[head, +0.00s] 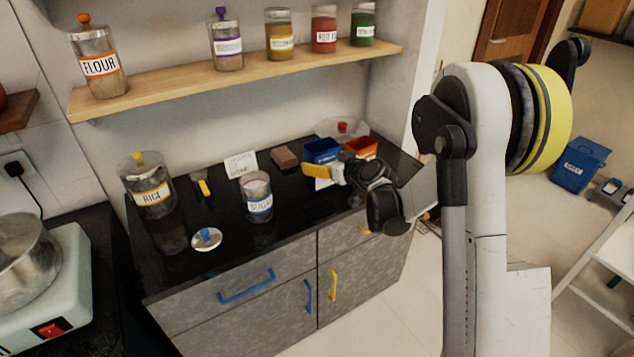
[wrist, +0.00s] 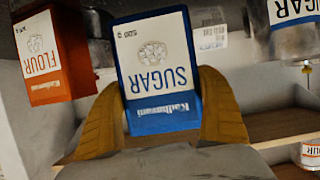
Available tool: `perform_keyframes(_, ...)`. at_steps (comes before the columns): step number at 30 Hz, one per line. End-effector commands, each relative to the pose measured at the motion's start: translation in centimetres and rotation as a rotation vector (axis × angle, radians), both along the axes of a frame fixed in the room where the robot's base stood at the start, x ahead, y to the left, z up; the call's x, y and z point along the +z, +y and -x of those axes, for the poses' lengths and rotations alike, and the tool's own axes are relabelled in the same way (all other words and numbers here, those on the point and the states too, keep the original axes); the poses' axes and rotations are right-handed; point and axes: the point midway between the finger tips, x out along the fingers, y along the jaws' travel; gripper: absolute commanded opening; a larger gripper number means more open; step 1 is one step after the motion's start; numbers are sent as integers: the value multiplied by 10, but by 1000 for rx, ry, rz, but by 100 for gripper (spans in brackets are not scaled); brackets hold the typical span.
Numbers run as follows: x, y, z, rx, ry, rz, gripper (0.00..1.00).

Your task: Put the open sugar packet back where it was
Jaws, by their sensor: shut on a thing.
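My gripper (head: 318,171) is shut on the blue and white sugar packet (head: 322,151), at the right part of the black counter. In the wrist view the packet (wrist: 157,68) sits between the yellow fingers (wrist: 162,88), its SUGAR label upside down. The packet looks upright in the head view, with a dark top that seems open. I cannot tell whether its base touches the counter. The orange flour packet (head: 361,148) stands just right of it; it shows at the left in the wrist view (wrist: 52,55).
A rice jar (head: 147,185), a yellow-handled tool (head: 203,187), a note (head: 241,164) and a brown block (head: 285,157) are also on the counter. A shelf (head: 180,85) with jars hangs above.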

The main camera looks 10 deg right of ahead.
Motion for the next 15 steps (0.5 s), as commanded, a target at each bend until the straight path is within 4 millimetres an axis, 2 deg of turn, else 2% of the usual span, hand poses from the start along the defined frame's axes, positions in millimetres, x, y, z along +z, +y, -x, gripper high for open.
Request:
perform_keyframes(3, -12, 11, -13, 0, -1, 1, 42)
perform_keyframes(8, -17, 15, -18, -1, -1, 0, 42)
perform_keyframes(15, -53, 14, -18, -1, 0, 0, 42)
